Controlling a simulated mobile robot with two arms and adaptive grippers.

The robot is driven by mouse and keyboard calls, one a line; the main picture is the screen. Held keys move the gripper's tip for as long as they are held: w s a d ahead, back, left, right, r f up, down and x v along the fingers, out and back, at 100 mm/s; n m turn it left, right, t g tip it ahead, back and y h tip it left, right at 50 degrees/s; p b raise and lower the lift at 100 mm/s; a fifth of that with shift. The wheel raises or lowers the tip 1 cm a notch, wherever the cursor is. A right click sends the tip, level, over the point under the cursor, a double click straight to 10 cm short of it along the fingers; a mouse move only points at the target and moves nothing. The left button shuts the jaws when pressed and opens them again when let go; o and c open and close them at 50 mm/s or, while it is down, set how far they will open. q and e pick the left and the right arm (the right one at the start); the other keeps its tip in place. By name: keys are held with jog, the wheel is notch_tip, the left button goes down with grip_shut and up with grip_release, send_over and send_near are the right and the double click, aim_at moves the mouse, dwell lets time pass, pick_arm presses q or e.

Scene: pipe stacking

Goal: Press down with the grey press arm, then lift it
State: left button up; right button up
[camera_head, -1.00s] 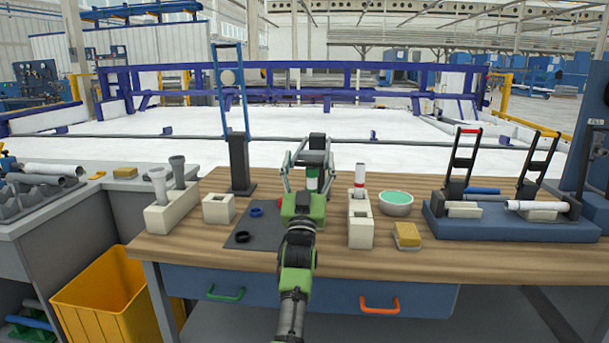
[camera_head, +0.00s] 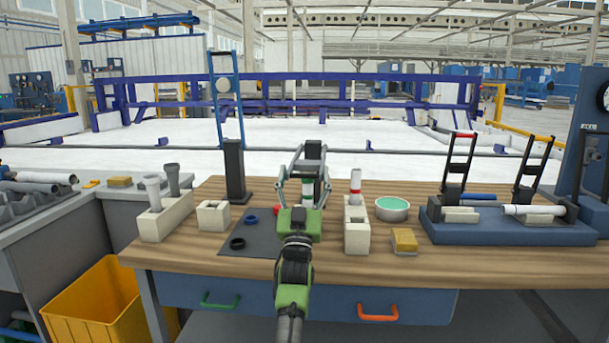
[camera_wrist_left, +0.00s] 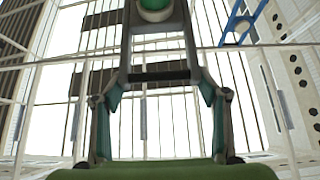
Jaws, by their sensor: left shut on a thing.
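My left gripper (camera_head: 308,186) is in the middle of the table, shut around a small white piece with a green band (camera_head: 308,193). The gripper's linkage hides part of it. The left wrist view shows a round green end in a ring (camera_wrist_left: 155,4) at the top, between the fingers. Which one is the grey press arm I cannot tell. My right gripper is not in view.
A pale block (camera_head: 357,238) holding a red-banded white pipe stands just right of my gripper. A bowl (camera_head: 392,213) and sponge (camera_head: 404,240) lie beyond it. A dark post (camera_head: 235,172), pale blocks and dark mat (camera_head: 262,238) lie left.

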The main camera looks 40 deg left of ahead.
pick_arm(q)
jog(key=shift+w+f, duration=0.25)
jog(key=shift+f, duration=0.9)
jog(key=shift+c, duration=0.2)
jog(key=o, duration=1.4)
jog(key=shift+s+a+r, duration=0.1)
jog(key=shift+r, duration=0.2)
jog(key=v, duration=1.2)
